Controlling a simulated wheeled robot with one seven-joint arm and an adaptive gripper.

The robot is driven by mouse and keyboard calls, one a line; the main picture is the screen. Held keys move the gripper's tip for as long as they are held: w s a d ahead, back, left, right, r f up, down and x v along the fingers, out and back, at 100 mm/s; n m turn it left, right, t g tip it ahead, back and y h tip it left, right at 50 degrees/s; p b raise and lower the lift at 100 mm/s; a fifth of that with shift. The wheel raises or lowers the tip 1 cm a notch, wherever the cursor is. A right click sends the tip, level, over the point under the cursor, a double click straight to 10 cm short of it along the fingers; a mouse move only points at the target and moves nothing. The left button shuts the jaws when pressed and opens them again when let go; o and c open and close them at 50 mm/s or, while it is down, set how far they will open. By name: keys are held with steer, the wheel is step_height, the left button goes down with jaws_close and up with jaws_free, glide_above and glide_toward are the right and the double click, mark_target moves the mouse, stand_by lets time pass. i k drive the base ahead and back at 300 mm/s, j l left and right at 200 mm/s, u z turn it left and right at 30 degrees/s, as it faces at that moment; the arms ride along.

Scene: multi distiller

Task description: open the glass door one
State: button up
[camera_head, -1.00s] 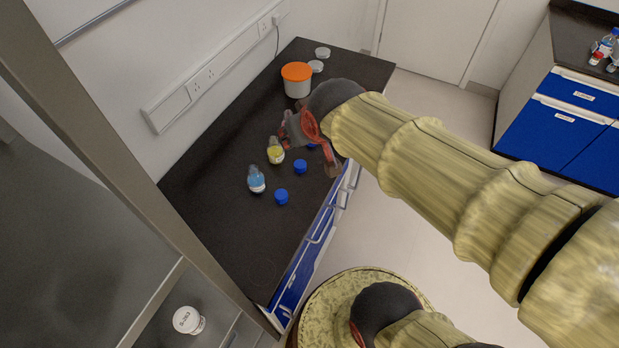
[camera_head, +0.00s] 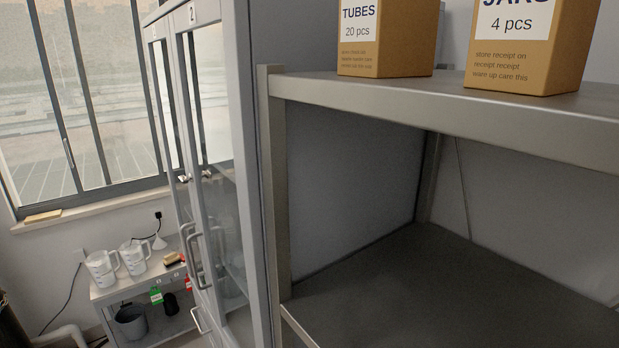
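A tall grey cabinet with two glass doors stands left of centre, seen at a steep angle. The far door, glass door one (camera_head: 163,95), has a label with what looks like a 1 at its top. The nearer door, glass door two (camera_head: 211,95), is labelled 2. Both look closed, though the angle makes this hard to judge. Door one's handle (camera_head: 184,245) is a vertical bar, partly overlapped by door two's handle (camera_head: 194,262). Small lock parts (camera_head: 183,178) show above the handles. My gripper is out of view.
A metal shelf unit (camera_head: 470,105) with cardboard boxes (camera_head: 385,40) on top fills the right, close by. A low table (camera_head: 105,290) with white jugs (camera_head: 101,268) and a grey bin (camera_head: 131,322) below stands at lower left, under a window (camera_head: 90,90).

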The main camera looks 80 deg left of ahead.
mark_target(159, 48)
steer(key=u, duration=0.4)
steer(key=l+u, duration=0.1)
steer(key=u, duration=1.5)
steer(key=j+u, duration=0.1)
steer(key=u, duration=1.45)
steer(key=i+u, duration=0.35)
steer(key=i, duration=0.4)
